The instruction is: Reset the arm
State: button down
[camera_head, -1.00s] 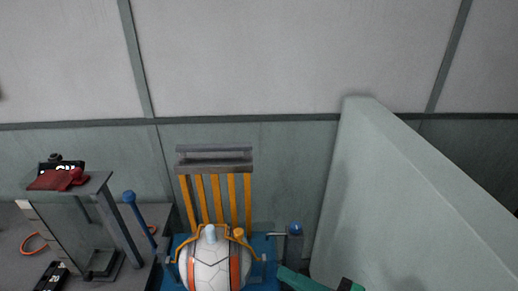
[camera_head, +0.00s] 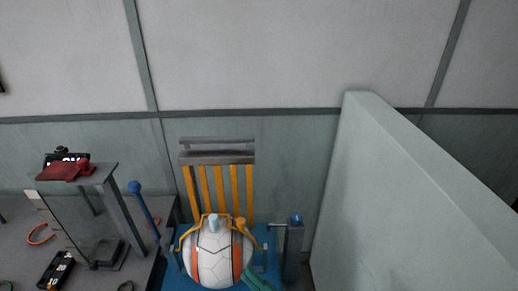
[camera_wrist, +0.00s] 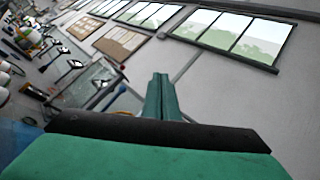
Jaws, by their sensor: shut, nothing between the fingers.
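My gripper (camera_wrist: 160,85) shows in the wrist view as two green fingers pressed together, with nothing held. In the head view a green part of my arm or gripper (camera_head: 258,281) shows at the bottom edge, close to the right side of the ball. The white ball with orange stripes (camera_head: 212,262) sits in the press, under an orange frame (camera_head: 246,236) with a light blue knob on top. Orange slats (camera_head: 219,190) topped by a grey bar stand behind it. The ball's lower edge is near the picture's bottom.
A pale partition (camera_head: 400,190) rises on the right. A blue-topped grey post (camera_head: 294,240) stands beside the press. On the left, a grey stand (camera_head: 95,178) carries red and black items, with a blue-knobbed lever (camera_head: 143,205) beside it. The wrist view shows windows (camera_wrist: 235,38) and a wall.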

jog(key=s+f+n+t+h, duration=0.2)
jog(key=s+f+n+h, duration=1.3)
jog(key=s+f+h, duration=0.5)
notch_tip(320, 180, down, 3)
jog(key=shift+d+n+h, duration=0.2)
jog(key=shift+n+h, duration=0.2)
jog(key=shift+w, duration=0.1)
dwell(0.6)
